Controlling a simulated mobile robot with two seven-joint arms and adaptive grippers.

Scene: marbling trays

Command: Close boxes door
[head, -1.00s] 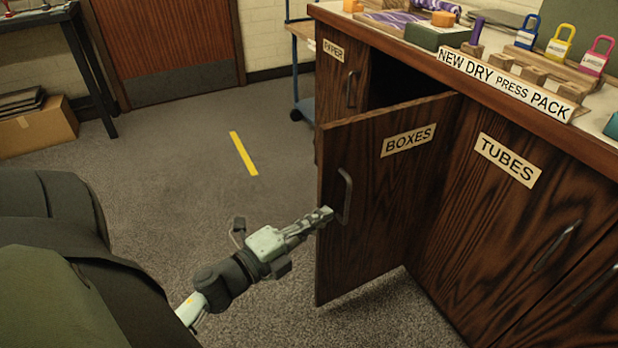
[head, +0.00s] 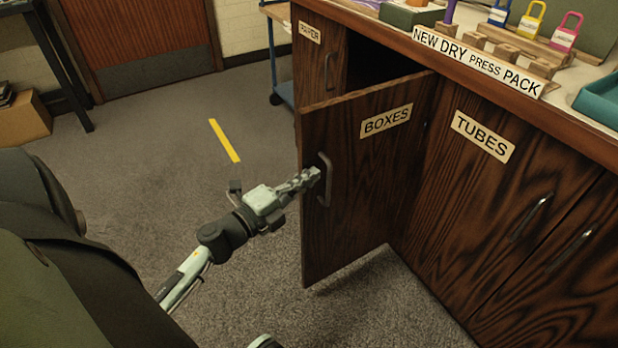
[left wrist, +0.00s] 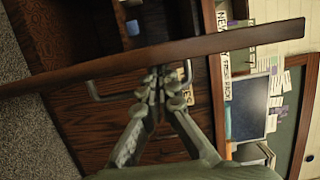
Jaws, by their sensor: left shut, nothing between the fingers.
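The BOXES door (head: 365,190) is a dark wood cabinet door with a white label, standing open from the cabinet. Its curved metal handle (head: 326,178) is near its free edge. My left gripper (head: 312,176) is shut and empty, with its fingertips at the handle; whether they touch it I cannot tell. In the left wrist view, the shut fingertips (left wrist: 162,78) are close to the door (left wrist: 120,120), between the two ends of the handle (left wrist: 92,92). The dark cabinet opening (head: 380,68) shows behind the door. My right gripper is not in view.
The TUBES door (head: 470,200) is shut on the right, and the PAPER door (head: 318,70) is on the left of the opening. The counter above holds padlocks (head: 530,22) and a teal tray (head: 600,98). The floor (head: 180,180) left of the door is clear.

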